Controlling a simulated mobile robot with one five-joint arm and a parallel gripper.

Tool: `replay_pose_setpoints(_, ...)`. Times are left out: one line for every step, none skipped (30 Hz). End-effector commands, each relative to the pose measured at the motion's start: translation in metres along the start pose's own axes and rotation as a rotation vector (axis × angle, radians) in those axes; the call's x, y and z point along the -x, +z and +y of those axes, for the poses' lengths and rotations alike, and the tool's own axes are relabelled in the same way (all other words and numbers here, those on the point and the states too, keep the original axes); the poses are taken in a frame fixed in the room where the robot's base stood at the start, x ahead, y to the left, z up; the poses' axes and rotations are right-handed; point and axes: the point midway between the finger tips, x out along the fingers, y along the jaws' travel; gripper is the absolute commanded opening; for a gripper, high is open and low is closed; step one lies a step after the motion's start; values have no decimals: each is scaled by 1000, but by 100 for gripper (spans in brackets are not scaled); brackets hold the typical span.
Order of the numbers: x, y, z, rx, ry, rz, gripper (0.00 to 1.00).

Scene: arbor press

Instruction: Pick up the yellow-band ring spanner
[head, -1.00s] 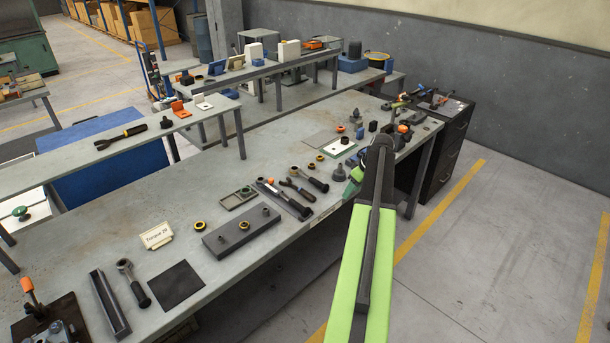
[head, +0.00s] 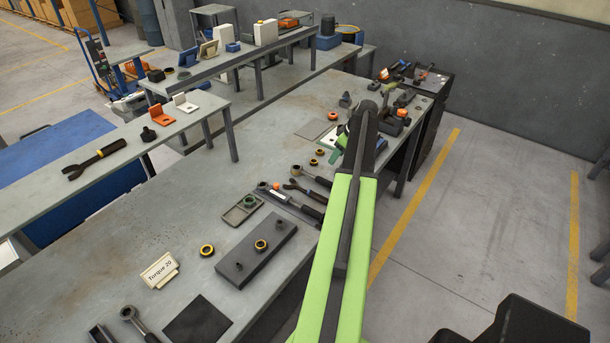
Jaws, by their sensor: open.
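Two ring-headed spanners with dark handles lie on the long grey bench. One spanner (head: 131,315) is at the bottom left, its handle running toward the frame edge. The other spanner (head: 298,171) is near the bench's middle, its handle partly hidden behind my arm. I cannot make out a yellow band on either.
A dark block with pegs (head: 257,249), a shallow tray (head: 241,210), a "Torque 20" sign (head: 159,270) and a black mat (head: 198,324) sit on the bench. Several small parts crowd its far end. A dark drawer cabinet (head: 431,113) stands beyond. The right floor is mostly open.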

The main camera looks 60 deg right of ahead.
Motion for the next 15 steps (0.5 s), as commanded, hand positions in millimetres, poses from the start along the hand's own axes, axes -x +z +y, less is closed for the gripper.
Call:
replay_pose_setpoints(-1, -2, -1, 2, -1, 0, 50)
replay_pose_setpoints(-1, -2, -1, 3, -1, 0, 50)
replay_pose_setpoints(-1, -3, -2, 4, -2, 0, 50)
replay_pose_setpoints(-2, -4, -2, 5, -2, 0, 50)
replay_pose_setpoints(-2, -4, -2, 5, -2, 0, 50)
replay_pose_setpoints(-5, -4, -2, 6, -3, 0, 50)
replay_pose_setpoints(-7, -4, -2, 6, -3, 0, 50)
replay_pose_setpoints(-10, -3, -2, 6, -3, 0, 50)
replay_pose_setpoints(-16, -3, -2, 6, -3, 0, 50)
replay_pose_setpoints(-21, -2, -2, 6, -3, 0, 50)
replay_pose_setpoints(-27, -2, -2, 6, -3, 0, 50)
replay_pose_setpoints(-35, -2, -2, 6, -3, 0, 50)
replay_pose_setpoints(-42, -1, -2, 7, -3, 0, 50)
replay_pose_setpoints(-50, -1, -2, 7, -3, 0, 50)
replay_pose_setpoints(-59, -1, -2, 8, -3, 0, 50)
